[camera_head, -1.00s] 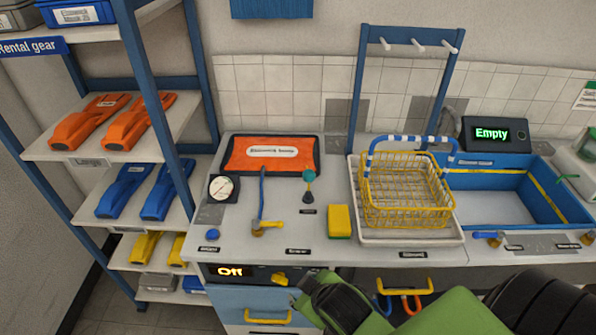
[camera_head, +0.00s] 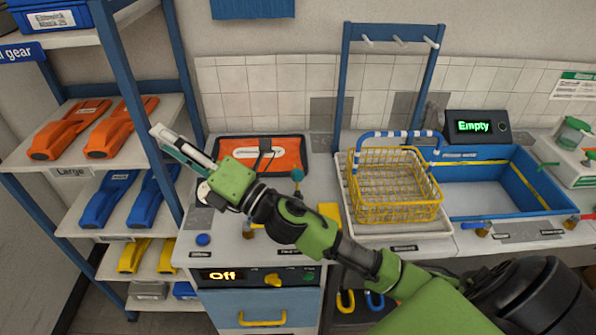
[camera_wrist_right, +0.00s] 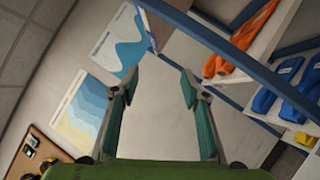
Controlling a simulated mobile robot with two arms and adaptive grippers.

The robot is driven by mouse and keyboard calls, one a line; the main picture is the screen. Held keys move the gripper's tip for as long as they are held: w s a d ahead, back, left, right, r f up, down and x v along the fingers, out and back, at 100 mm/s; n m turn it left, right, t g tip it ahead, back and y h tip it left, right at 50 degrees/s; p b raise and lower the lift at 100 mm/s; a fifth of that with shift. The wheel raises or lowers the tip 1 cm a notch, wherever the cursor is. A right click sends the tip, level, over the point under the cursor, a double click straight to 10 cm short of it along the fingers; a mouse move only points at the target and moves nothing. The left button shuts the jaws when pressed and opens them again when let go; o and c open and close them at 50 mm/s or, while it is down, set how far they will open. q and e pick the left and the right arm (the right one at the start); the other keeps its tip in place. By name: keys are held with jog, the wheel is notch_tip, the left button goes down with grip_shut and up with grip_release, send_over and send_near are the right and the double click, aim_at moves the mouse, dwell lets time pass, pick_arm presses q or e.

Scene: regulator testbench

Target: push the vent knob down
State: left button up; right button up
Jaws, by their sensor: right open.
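A small round blue knob (camera_head: 203,239) stands on the front left of the counter. It fits a vent knob, but the label in front of it is too small to read. My right gripper (camera_head: 163,138) reaches across the counter and points to the upper left, in front of the blue shelf post. It is apart from the blue knob, above and to the left of it in the picture. Its two fingers are spread and empty in the right wrist view (camera_wrist_right: 160,85). My right wrist hides most of the round gauge (camera_head: 203,192). My left gripper is out of view.
A shelf rack (camera_head: 135,90) with orange, blue and yellow gear stands close at the left. An orange pouch (camera_head: 290,150) lies at the back of the counter. A yellow wire basket (camera_head: 395,190) and a blue sink (camera_head: 505,190) are to the right.

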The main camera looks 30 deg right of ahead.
jog(key=s+a+r+n+g+y, duration=0.2)
jog(key=a+n+g+y, duration=0.45)
jog(key=n, duration=0.65)
jog(key=n+g+h, duration=1)
jog(key=n+h, duration=0.5)
jog(key=h, duration=0.2)
send_near(298, 171)
jog(key=p+x, duration=0.3)
jog(key=x, duration=0.7)
jog(key=shift+s+p, duration=0.1)
jog(key=shift+p, duration=0.25)
